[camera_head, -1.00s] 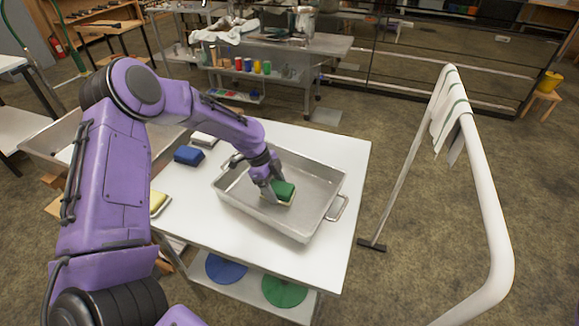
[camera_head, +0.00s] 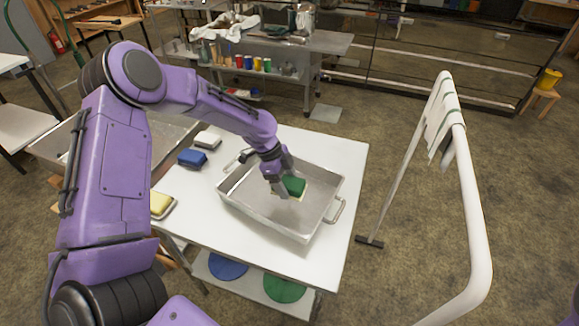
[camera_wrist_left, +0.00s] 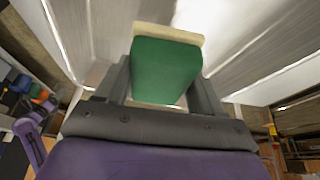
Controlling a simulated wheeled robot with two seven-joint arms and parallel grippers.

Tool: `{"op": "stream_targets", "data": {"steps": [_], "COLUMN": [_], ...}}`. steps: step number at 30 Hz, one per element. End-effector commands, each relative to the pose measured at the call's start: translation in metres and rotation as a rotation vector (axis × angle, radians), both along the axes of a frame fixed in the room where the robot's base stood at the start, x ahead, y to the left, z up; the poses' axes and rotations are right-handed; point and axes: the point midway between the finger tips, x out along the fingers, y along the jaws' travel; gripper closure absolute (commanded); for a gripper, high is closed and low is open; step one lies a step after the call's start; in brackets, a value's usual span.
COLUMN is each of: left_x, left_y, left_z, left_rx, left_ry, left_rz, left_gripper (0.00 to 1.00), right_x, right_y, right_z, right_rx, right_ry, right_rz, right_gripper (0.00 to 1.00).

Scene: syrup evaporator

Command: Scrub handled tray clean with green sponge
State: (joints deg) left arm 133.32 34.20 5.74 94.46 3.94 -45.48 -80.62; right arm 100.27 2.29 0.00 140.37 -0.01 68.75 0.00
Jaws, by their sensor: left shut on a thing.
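The handled tray (camera_head: 313,215) is a silver metal pan with a loop handle at each end, standing on the white table. My left gripper (camera_head: 281,190) reaches down inside it and is shut on the green sponge (camera_head: 293,186). The sponge is green with a pale layer, and it is low over the tray floor; I cannot tell whether it touches. In the left wrist view the green sponge (camera_wrist_left: 166,68) sits between the two dark fingers, its pale layer at the far end. My right gripper is not in view.
A blue sponge (camera_head: 192,158), a white sponge (camera_head: 207,140) and a yellow sponge (camera_head: 160,203) lie along the table's left side. A white rail (camera_head: 478,220) with a striped towel (camera_head: 442,118) stands to the right. The table's (camera_head: 345,152) far right corner is bare.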

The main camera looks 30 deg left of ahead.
Motion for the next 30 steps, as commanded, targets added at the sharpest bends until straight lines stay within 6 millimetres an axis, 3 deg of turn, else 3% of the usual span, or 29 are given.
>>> {"op": "stream_targets", "data": {"steps": [1, 7, 25, 28, 30], "left_x": [0.000, 0.001, 0.001, 0.003, 0.004], "left_y": [0.000, -0.001, -0.003, -0.016, -0.035], "left_z": [0.009, 0.022, 0.022, 0.025, 0.030], "left_rx": [0.000, -0.001, 0.000, 0.001, 0.003], "left_ry": [-0.001, -0.001, -0.001, -0.002, -0.003], "left_rz": [-0.001, -0.003, 0.000, 0.052, 0.142], "left_gripper": [0.61, 0.61, 0.61, 0.61, 0.61], "right_x": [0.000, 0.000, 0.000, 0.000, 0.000], "right_y": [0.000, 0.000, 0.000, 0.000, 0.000], "right_z": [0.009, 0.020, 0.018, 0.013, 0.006], "right_rx": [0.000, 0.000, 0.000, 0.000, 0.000], "right_ry": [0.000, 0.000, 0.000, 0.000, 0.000], "right_rz": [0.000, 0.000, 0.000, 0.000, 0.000], "right_gripper": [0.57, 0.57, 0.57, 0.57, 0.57]}}
